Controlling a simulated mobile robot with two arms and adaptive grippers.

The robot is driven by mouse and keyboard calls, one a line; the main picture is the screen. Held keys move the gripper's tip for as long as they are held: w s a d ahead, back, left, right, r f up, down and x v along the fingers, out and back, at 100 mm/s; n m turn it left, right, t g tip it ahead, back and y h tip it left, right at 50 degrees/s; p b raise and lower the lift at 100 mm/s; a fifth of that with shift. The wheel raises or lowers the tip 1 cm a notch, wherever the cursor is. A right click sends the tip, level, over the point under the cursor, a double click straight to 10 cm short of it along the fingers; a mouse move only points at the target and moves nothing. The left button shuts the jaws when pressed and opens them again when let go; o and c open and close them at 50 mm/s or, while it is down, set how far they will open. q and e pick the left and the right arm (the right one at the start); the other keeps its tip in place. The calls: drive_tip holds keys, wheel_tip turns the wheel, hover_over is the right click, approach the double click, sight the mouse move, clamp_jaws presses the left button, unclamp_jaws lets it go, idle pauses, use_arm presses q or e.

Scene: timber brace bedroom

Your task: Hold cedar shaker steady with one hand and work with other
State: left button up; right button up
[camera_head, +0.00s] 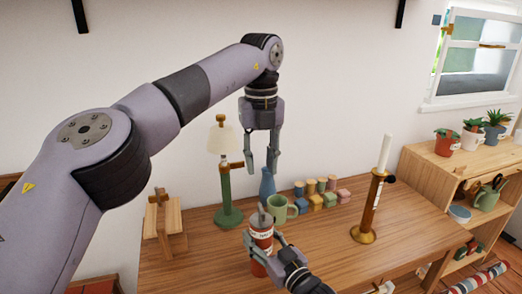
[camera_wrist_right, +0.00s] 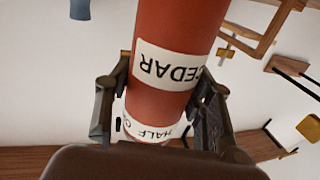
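The cedar shaker (camera_head: 259,246) is a red cylinder with white labels and a grey top, near the table's front edge. In the right wrist view, the shaker (camera_wrist_right: 170,85) shows labels reading "CEDAR" and "HALF", upside down in that picture. My right gripper (camera_head: 264,259) has its fingers on either side of the shaker's body and is closed around it; the fingers also show in the wrist view (camera_wrist_right: 158,108). I cannot tell whether the shaker's base touches the table.
On the wooden table (camera_head: 330,246), a green mug (camera_head: 281,209) and blue vase (camera_head: 267,184) stand behind the shaker. A green lamp (camera_head: 228,190) is left, several coloured blocks (camera_head: 316,201) right, then a brass candlestick (camera_head: 370,210). The table's right front is mostly clear.

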drive_tip(key=o, duration=0.5)
